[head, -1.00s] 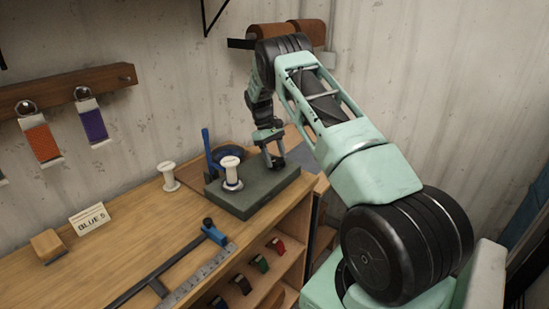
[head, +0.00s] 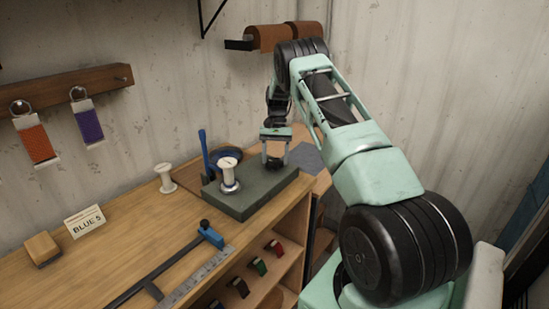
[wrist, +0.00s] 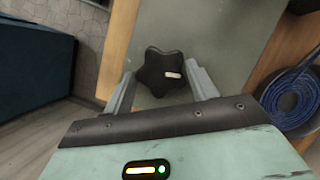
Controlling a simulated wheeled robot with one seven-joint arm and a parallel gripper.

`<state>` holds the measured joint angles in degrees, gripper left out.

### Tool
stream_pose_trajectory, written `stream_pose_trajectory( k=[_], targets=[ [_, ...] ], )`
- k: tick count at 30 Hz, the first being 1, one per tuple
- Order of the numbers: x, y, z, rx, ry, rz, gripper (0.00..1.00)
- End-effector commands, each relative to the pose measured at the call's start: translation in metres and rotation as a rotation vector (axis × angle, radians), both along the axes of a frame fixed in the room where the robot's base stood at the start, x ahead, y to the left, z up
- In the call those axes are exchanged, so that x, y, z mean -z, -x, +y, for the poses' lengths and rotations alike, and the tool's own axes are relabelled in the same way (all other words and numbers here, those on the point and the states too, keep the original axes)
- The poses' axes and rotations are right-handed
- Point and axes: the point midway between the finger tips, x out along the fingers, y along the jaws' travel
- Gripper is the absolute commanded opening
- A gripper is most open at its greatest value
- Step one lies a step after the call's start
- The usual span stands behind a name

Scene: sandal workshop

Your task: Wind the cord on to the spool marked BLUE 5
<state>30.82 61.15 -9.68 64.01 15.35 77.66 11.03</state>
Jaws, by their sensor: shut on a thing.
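A white spool (head: 229,172) stands upright on a metal seat on the grey-green block (head: 262,196); I see no cord on it. A second white spool (head: 165,178) stands on the bench behind and left. The card reading BLUE 5 (head: 86,222) stands on the bench at the left, apart from both spools. Blue cord lies coiled in a dark dish behind the block; the coil (wrist: 293,101) shows at right in the wrist view. My gripper (head: 275,160) is shut on the black star-shaped knob (wrist: 160,72) at the block's right end, one finger on each side.
A blue upright post (head: 205,153) stands by the block. A long clamp bar (head: 160,268) and a steel ruler (head: 190,278) lie at the front of the bench. A wooden block (head: 42,249) sits by the card. Shelves are below.

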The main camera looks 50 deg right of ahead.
Motion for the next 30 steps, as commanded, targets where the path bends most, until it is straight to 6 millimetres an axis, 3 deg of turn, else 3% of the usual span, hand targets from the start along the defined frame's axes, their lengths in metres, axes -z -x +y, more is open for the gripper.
stream_pose_trajectory(
  k=[30],
  targets=[
    [0.0005, 0.0092, 0.0025, 0.964, -0.002, 0.004, 0.35]
  ],
)
